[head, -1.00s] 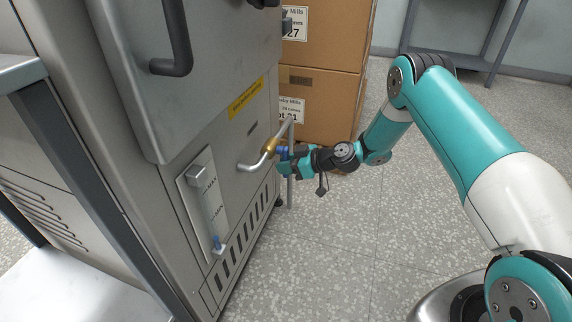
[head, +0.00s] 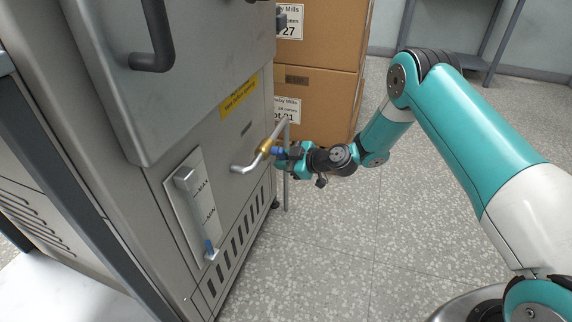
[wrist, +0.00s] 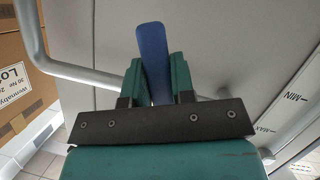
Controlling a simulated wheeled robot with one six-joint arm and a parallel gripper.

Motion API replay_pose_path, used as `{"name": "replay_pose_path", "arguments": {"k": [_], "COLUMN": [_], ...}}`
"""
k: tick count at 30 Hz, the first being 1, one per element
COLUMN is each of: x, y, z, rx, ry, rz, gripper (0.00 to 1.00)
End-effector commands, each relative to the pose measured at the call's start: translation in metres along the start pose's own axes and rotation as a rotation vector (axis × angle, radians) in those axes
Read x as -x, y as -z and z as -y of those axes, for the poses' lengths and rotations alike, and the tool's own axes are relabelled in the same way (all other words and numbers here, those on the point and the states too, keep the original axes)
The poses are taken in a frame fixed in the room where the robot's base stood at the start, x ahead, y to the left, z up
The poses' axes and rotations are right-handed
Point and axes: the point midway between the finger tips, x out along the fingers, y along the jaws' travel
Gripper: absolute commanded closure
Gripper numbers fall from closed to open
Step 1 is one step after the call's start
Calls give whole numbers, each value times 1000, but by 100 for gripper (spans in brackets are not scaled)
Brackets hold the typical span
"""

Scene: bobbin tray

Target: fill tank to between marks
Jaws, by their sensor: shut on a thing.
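A gauge (head: 187,205) with MAX and MIN marks is on the front of the steel machine. Its blue liquid (head: 208,246) shows low in the tube, below MIN. To its right a brass valve (head: 265,146) joins a grey pipe with a bent spout (head: 243,167). My gripper (head: 283,153) is at the valve, shut on its blue handle. In the wrist view the blue handle (wrist: 155,60) stands between the two teal fingers of my gripper (wrist: 158,68). Part of the gauge plate (wrist: 292,108) shows at right there; its liquid is not visible.
Stacked cardboard boxes (head: 318,95) stand just behind the valve. A machine door with a dark handle (head: 157,40) is above the gauge, with a yellow label (head: 238,98) beside it. A grey shelf frame (head: 480,40) is at the back. The speckled floor (head: 330,250) is clear.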

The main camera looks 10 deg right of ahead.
Motion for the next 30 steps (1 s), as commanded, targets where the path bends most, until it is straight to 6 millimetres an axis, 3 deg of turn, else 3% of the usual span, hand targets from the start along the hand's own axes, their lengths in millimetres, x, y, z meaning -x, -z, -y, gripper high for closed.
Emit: {"name": "replay_pose_path", "arguments": {"k": [12,26,27,30], "x": [1,2,2,2], "y": [-2,-1,-1,-1], "z": [-8,-9,-9,-9], "rx": [155,169,169,169], "ry": [-67,-72,-72,-72], "rz": [3,4,4,3], "gripper": [100,100,72,51]}}
